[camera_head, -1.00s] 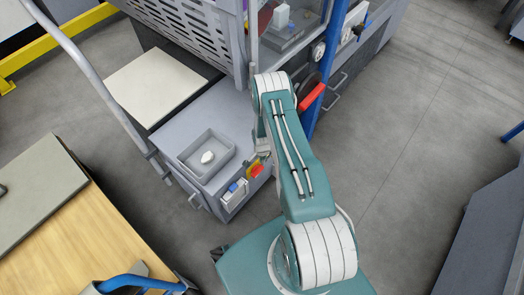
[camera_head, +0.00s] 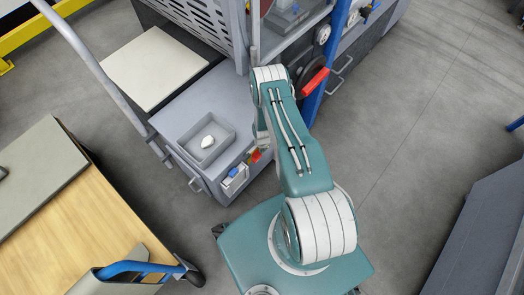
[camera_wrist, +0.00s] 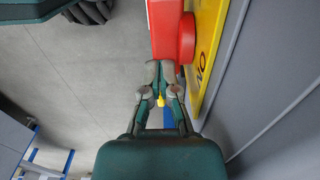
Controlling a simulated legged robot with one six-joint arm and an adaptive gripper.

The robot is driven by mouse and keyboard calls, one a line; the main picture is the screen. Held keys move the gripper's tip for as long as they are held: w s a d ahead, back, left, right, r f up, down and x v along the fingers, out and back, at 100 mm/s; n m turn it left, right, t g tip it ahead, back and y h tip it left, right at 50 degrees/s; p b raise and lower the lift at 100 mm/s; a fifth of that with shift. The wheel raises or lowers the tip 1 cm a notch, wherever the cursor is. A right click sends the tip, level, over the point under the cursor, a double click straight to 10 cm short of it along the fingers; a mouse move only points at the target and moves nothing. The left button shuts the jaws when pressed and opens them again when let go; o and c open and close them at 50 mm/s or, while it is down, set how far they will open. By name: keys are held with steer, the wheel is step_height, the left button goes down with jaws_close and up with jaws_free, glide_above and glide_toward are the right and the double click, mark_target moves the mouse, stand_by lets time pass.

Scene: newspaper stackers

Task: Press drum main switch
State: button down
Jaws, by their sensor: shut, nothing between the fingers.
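The red switch (camera_wrist: 185,38) has a red handle bar and sits on a yellow plate (camera_wrist: 208,50) with black letters, on a grey panel, in the wrist view. My gripper (camera_wrist: 161,72) is shut and empty. Its fingertips are at the lower end of the red handle; I cannot tell whether they touch it. In the head view the red and yellow switch (camera_head: 254,157) shows small on the front of the low grey cabinet, beside my forearm. My fingertips are hidden there.
A grey tray (camera_head: 207,142) with a white lump tops the low cabinet. A larger machine with a red-handled lever (camera_head: 314,82) and blue post stands behind my arm. A wooden table (camera_head: 75,230) is at left.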

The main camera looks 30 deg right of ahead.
steer(key=shift+d+f, duration=0.35)
stand_by(0.7)
steer(key=shift+w+d+f+g+y, duration=0.1)
steer(key=shift+f+g+y, duration=0.1)
steer(key=shift+y, duration=0.3)
steer(key=shift+w+d+f+g+y, duration=0.1)
steer(key=shift+g+y, duration=0.1)
steer(key=shift+y, duration=0.3)
steer(key=shift+d+f+y, duration=0.1)
steer(key=shift+f+y, duration=0.05)
steer(key=shift+y, duration=0.35)
steer(key=shift+f, duration=1.4)
stand_by(0.6)
steer(key=v, duration=1.1)
steer(key=shift+w+r, duration=0.15)
steer(key=shift+r, duration=0.25)
